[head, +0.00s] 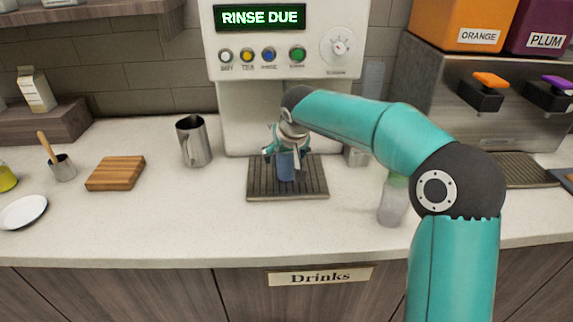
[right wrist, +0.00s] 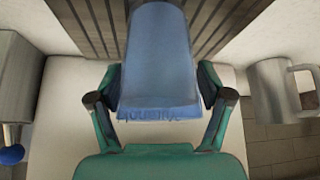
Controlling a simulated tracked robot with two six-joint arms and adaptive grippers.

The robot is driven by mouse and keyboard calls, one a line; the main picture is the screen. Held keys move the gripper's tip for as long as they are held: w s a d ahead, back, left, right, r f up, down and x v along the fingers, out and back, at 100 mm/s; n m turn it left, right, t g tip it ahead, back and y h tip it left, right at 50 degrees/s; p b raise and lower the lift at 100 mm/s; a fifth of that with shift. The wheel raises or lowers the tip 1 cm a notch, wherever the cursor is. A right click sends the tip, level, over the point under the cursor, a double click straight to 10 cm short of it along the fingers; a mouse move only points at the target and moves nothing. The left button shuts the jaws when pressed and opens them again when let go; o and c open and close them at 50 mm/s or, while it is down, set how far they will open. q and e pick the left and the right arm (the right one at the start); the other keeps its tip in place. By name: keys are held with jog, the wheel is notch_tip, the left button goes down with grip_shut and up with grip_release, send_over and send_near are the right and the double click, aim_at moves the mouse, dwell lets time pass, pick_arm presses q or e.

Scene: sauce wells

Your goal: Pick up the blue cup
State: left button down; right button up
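The blue cup (head: 286,170) stands at the drip tray (head: 262,190) under the drinks machine. My right gripper (head: 286,150) is around it from above, its two fingers on opposite sides. In the right wrist view the cup (right wrist: 157,55) fills the space between the fingers of my gripper (right wrist: 160,85), which press against its sides. Blurred lettering shows along the cup's near edge. Whether the cup's base touches the tray is hard to tell. My left gripper is not in view.
A steel jug (head: 194,142) stands left of the tray, with a wooden board (head: 116,173) further left. A pale bottle (head: 393,203) stands right of the tray, partly behind my right arm. The front counter between board and bottle is clear.

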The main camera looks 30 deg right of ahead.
jog(key=c, duration=0.9)
jog(key=shift+c, duration=0.3)
jog(key=shift+r, duration=0.15)
